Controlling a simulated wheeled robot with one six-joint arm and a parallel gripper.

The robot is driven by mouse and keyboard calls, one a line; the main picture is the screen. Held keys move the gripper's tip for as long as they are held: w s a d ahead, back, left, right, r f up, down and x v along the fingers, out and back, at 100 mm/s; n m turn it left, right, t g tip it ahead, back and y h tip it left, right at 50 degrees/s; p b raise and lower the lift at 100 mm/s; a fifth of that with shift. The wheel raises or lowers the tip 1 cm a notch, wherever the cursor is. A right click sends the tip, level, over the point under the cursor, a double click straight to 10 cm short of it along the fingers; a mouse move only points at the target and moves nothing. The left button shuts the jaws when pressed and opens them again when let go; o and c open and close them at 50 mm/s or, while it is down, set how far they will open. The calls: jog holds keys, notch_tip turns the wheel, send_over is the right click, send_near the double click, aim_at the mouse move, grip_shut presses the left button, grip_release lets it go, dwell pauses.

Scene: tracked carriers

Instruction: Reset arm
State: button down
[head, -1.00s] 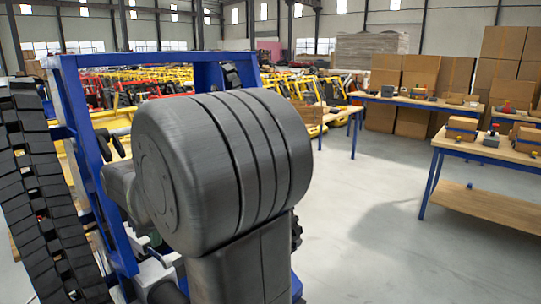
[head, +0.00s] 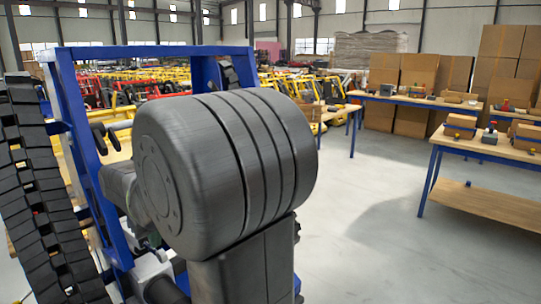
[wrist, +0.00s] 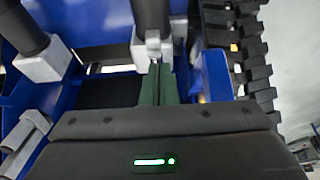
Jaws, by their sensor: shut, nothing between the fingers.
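My gripper (wrist: 157,68) shows in the wrist view. Its two green fingers are together, with nothing between them, and point up the picture from the dark wrist housing. The fingertips appear close to a light grey block on a dark rod, in front of blue framework; I cannot tell whether they touch. In the head view, the large dark grey rounded joint of my arm fills the middle and hides much of what is behind it. I cannot make out my gripper clearly there.
A blue frame (head: 151,50) stands close behind my arm. A black segmented track (head: 38,190) runs along the left; it also shows in the wrist view (wrist: 243,45). At right, a wooden-topped workbench (head: 484,147) carries boxes. Cardboard boxes (head: 419,70) are stacked behind. Open floor (head: 370,210) lies between.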

jog(key=r, duration=0.1)
jog(key=r+p, duration=0.1)
jog(key=r, duration=0.1)
jog(key=r+p, duration=0.1)
jog(key=shift+w+a+r, duration=0.35)
jog(key=shift+a+r, duration=0.05)
jog(key=p+v, duration=0.1)
jog(key=v, duration=0.8)
jog(key=x, duration=0.5)
jog(key=b+x, duration=0.1)
jog(key=x, duration=0.5)
jog(key=shift+s+d+f, duration=0.15)
jog(key=shift+f, duration=0.2)
jog(key=f+b, duration=0.1)
jog(key=d+f+b, duration=0.1)
jog(key=s+f+b, duration=0.1)
jog(key=b, duration=0.1)
jog(key=shift+d+f, duration=0.15)
jog(key=shift+f, duration=0.15)
jog(key=shift+r+p, duration=0.95)
jog(key=shift+p, duration=0.05)
jog(key=r+p, duration=0.2)
jog(key=w+a+r+g+h+p, duration=0.1)
jog(key=p, duration=0.1)
jog(key=shift+a, duration=0.1)
jog(key=a+v, duration=0.1)
jog(key=v, duration=1.1)
jog(key=shift+s+r, duration=0.25)
jog(key=shift+r, duration=0.05)
